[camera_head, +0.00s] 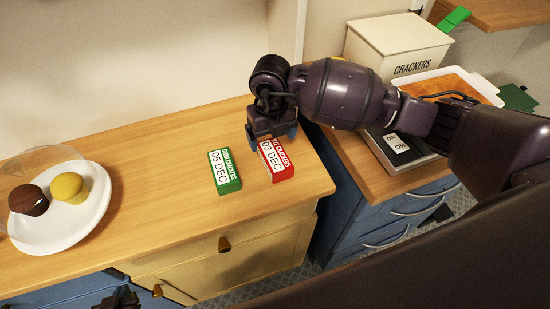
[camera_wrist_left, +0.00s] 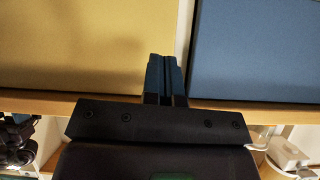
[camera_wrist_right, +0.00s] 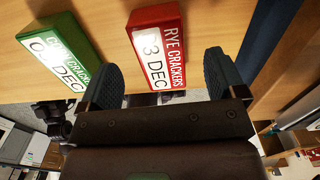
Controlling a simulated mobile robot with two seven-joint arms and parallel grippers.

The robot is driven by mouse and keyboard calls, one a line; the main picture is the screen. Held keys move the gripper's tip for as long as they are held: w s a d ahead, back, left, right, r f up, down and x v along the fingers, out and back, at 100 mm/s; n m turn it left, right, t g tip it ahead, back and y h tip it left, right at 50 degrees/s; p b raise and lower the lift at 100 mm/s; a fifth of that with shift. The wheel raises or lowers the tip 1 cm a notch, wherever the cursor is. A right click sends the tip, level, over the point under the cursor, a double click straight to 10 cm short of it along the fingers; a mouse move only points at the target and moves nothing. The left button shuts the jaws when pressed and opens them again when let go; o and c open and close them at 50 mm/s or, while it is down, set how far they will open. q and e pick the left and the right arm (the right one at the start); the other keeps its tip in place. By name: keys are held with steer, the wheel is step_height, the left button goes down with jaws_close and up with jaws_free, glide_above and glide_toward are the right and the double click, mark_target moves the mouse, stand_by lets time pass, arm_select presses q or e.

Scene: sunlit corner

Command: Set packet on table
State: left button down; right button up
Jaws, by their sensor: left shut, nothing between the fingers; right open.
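A red rye crackers packet (camera_head: 277,161) dated 03 DEC lies on the wooden table (camera_head: 150,190). A green crackers packet (camera_head: 224,171) dated 05 DEC lies just to its left, slightly apart. My right gripper (camera_head: 272,138) is open and empty at the far end of the red packet. In the right wrist view the red packet (camera_wrist_right: 158,48) shows between the spread fingers, and the green packet (camera_wrist_right: 62,55) is outside them to the left. Whether a finger touches the red packet is unclear. My left gripper (camera_wrist_left: 165,75) is shut and empty, in front of the cabinet fronts.
A CRACKERS box (camera_head: 395,45), a tray (camera_head: 450,80) and a dark OFF/ON device (camera_head: 400,150) stand on the right counter. The table's middle is clear.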

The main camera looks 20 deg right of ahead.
mark_target(273, 151)
steer(key=f, duration=0.2)
steer(key=s+f, duration=0.1)
steer(key=f, duration=0.1)
steer(key=shift+s+f, duration=0.15)
steer(key=shift+f, duration=0.45)
steer(key=shift+c, duration=0.4)
steer(key=shift+r, duration=0.1)
steer(key=c, duration=1.1)
